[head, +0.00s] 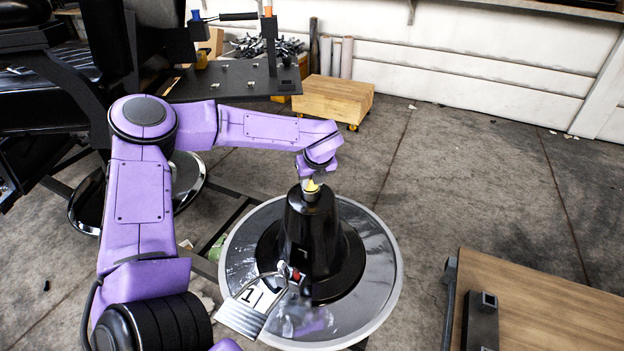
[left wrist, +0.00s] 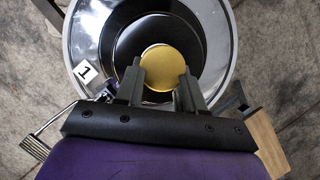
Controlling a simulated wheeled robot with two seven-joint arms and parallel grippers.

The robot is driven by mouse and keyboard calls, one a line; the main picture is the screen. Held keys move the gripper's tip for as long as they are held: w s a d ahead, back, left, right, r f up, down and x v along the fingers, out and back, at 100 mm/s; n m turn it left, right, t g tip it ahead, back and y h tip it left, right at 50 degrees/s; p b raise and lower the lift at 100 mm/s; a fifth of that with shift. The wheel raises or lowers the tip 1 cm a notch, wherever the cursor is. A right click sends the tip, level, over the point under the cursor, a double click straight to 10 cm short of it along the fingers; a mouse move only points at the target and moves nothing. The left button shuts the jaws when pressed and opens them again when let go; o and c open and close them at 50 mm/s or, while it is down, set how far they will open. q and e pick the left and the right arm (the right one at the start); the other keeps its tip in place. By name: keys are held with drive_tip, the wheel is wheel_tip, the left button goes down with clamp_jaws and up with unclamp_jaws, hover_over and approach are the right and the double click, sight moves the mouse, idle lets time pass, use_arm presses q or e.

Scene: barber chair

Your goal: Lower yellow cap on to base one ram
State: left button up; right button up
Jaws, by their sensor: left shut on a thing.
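The yellow cap (left wrist: 162,66) is a round gold disc between the fingers of my left gripper (left wrist: 160,85) in the left wrist view. In the head view a bit of the yellow cap (head: 311,186) shows at the top of the black ram (head: 312,228). Base one (head: 377,285) is a round, shiny disc with a dark centre, marked by a white plate with "1" (head: 258,295). My left gripper is shut on the cap, directly over the ram's top. The wrist hides the contact, so I cannot tell whether cap and ram touch. My right gripper is not in view.
A pedal lever (head: 245,312) sticks out at the base's front left. A wooden-topped bench (head: 540,310) stands at the right front. A wooden box on casters (head: 333,99) and a dark chair are behind.

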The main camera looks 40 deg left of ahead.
use_arm(q)
drive_tip(key=shift+f, duration=0.15)
drive_tip(key=o, duration=1.1)
wheel_tip(320, 180, up, 9)
drive_tip(key=p, duration=0.7)
